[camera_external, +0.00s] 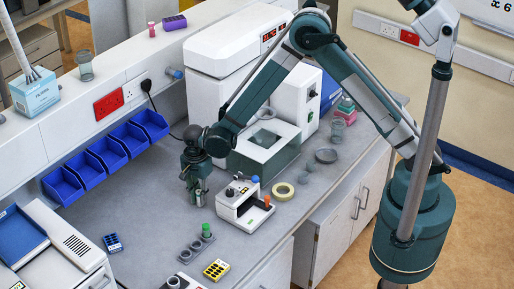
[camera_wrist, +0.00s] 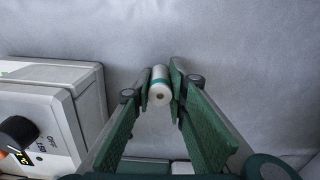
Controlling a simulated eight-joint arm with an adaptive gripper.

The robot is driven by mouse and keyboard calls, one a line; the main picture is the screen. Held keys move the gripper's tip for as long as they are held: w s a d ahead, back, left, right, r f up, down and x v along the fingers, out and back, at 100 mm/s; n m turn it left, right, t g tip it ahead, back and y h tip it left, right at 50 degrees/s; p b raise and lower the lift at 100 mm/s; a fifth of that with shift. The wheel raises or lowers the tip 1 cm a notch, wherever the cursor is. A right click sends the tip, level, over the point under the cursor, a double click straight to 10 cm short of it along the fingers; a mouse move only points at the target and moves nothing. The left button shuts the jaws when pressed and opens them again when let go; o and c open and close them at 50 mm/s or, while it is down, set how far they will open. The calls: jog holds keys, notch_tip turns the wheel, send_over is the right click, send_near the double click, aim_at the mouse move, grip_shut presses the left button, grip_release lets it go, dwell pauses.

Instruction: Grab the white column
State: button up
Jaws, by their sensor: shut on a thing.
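The white column (camera_wrist: 160,82) is a small pale cylinder with a teal band and a round end with a dark centre. In the wrist view it sits between the two green fingertips of my gripper (camera_wrist: 161,90), which is shut on it. In the external view my gripper (camera_external: 198,193) points down at the grey bench, left of a small white instrument. The column is too small there to make out clearly. I cannot tell whether it touches the bench.
The white instrument (camera_external: 243,205) stands close to the right of my gripper; its grey side and black knob (camera_wrist: 18,132) show in the wrist view. Blue bins (camera_external: 106,153) line the back wall. A rack with a green-capped tube (camera_external: 206,231) stands in front. Bench left of my gripper is clear.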

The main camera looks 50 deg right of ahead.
aim_at(199, 191)
jog(key=shift+r+b, duration=0.8)
jog(key=shift+r, duration=4.15)
